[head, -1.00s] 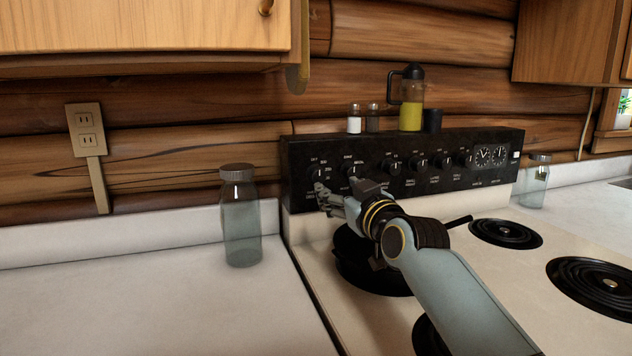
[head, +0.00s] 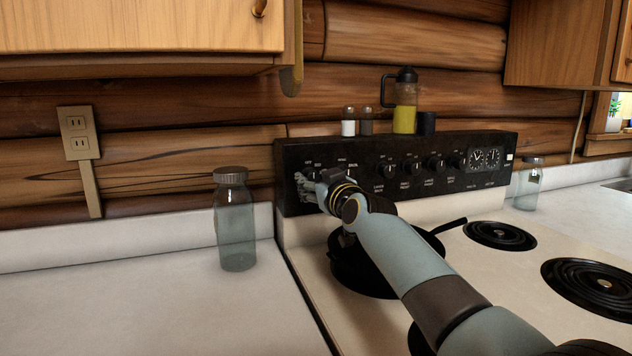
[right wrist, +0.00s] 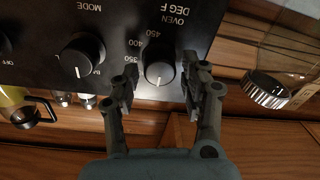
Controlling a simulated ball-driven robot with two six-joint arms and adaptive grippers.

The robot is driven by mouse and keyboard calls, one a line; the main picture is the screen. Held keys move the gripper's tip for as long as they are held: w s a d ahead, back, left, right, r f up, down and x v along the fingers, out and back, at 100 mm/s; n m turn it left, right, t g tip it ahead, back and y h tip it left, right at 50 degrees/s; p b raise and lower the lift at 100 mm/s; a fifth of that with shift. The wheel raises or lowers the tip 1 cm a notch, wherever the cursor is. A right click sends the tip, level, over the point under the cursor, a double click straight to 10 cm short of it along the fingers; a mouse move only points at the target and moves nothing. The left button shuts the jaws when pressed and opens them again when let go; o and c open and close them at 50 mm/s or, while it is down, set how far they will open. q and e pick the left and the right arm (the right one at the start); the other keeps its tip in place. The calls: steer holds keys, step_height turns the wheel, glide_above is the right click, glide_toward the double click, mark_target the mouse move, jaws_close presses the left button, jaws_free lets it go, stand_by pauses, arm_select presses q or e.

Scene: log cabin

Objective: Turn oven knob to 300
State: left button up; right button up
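The oven knob (right wrist: 160,72) is black with a white pointer line and sits under the "OVEN DEG F" label in the right wrist view. Printed 450, 400 and 350 show along its left side. The pointer line lies at the picture's lower side of the knob; no 300 mark is readable. My right gripper (head: 306,188) is at the left end of the black control panel (head: 465,142). Its fingers stand open on either side of the oven knob, with a small gap showing on each side. In the head view the gripper partly covers this knob. My left gripper is not in view.
The mode knob (right wrist: 83,55) is beside the oven knob. A black pan (head: 370,275) sits on the stove below my right arm. A glass jar (head: 236,220) stands on the left counter. Shakers and a yellow-filled pitcher (head: 404,118) stand on top of the panel.

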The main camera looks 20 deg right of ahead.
steer(key=c, duration=0.8)
steer(key=shift+m, duration=0.3)
steer(key=m, duration=0.3)
steer(key=shift+m, duration=0.3)
steer(key=shift+f+m+p, duration=0.1)
steer(key=shift+m+p, duration=0.3)
steer(key=shift+m, duration=1.4)
steer(key=o, duration=1.1)
